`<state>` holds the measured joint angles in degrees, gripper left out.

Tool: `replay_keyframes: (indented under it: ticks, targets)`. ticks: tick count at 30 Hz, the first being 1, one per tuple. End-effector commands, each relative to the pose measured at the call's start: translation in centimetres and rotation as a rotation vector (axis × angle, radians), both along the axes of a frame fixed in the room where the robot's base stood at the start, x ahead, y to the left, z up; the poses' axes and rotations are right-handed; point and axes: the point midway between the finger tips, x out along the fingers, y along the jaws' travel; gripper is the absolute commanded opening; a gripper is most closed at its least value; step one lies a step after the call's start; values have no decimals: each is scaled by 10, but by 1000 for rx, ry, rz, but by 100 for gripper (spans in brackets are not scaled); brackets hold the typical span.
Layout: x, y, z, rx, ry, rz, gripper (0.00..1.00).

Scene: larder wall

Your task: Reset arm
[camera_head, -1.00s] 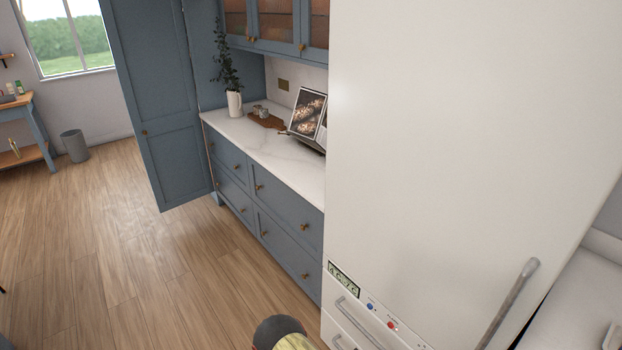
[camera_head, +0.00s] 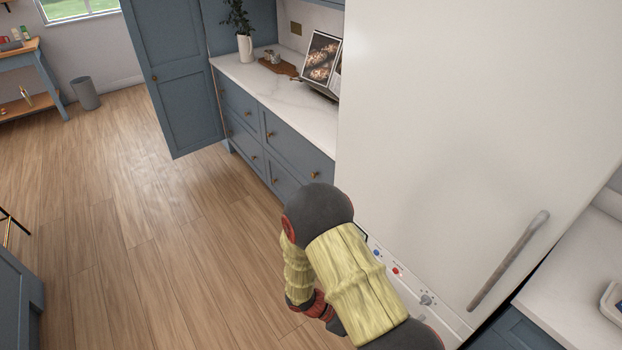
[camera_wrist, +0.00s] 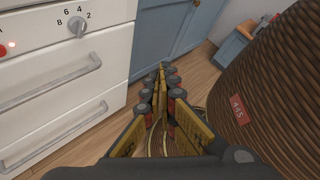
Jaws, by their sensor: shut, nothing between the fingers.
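My arm shows at the bottom centre of the head view, bent, with yellow sleeves and dark joints. It is in front of the white appliance and the floor. My gripper (camera_wrist: 163,75) shows in the wrist view with its yellow and black fingers together and nothing between them. It hangs over the floor, to the right of the white drawer front, and touches nothing that I can see. In the head view, the lower part of my arm hides some of the blue drawers and the control panel.
A tall white appliance (camera_head: 450,120) with knobs fills the right. Blue drawers (camera_head: 272,135) carry a marble counter (camera_head: 265,90) with a vase (camera_head: 245,48) and an open book (camera_head: 321,60). A blue door (camera_head: 172,80) stands open. The wooden floor (camera_head: 130,230) at left is largely clear.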

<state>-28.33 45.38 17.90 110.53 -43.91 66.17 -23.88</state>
Motion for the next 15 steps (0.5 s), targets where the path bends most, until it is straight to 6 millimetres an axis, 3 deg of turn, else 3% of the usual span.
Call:
replay_keyframes:
  ticks: [3, 15]
  targets:
    - [-7, 10, 35, 72, -157, -176, 0]
    - [-26, 41, 140, 298, -593, -716, 0]
